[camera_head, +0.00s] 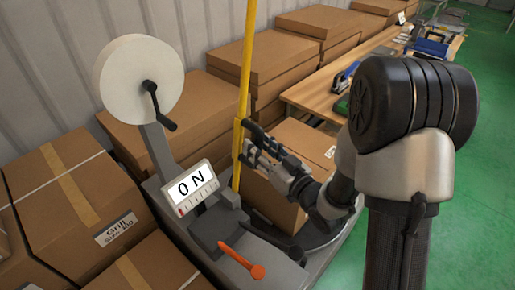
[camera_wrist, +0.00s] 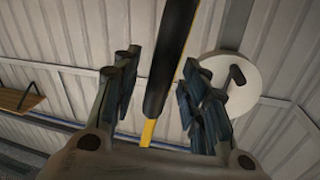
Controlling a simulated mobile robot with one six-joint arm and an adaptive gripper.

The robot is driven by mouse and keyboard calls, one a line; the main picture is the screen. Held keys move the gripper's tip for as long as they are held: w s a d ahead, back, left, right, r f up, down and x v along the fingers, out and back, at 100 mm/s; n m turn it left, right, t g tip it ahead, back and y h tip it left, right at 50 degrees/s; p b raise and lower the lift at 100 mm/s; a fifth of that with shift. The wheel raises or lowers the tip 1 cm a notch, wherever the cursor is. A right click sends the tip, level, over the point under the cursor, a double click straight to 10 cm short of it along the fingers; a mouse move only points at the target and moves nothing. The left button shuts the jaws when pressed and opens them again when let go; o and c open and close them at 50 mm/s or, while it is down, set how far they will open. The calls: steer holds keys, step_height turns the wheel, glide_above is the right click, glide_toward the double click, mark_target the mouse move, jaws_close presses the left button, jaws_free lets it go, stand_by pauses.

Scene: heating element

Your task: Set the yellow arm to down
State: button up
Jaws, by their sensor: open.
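The yellow arm (camera_head: 246,62) stands upright, rising beside the machine and out of the top of the head view. In the wrist view, a long dark bar with yellow edges (camera_wrist: 149,130) runs between my fingers. My gripper (camera_head: 247,143) is at the lower part of the yellow arm, with its fingers around or just beside it. In the wrist view my gripper (camera_wrist: 160,68) is open, with fingers on both sides of the bar and visible gaps. Exact contact is hidden.
Cardboard boxes (camera_head: 75,190) crowd the left and back. A wooden bench (camera_head: 315,95) stands behind. Green floor (camera_head: 490,130) is clear at right.

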steer(key=shift+w+a, duration=0.35)
steer(key=shift+w, duration=0.1)
steer(key=shift+c, duration=0.5)
jaws_close()
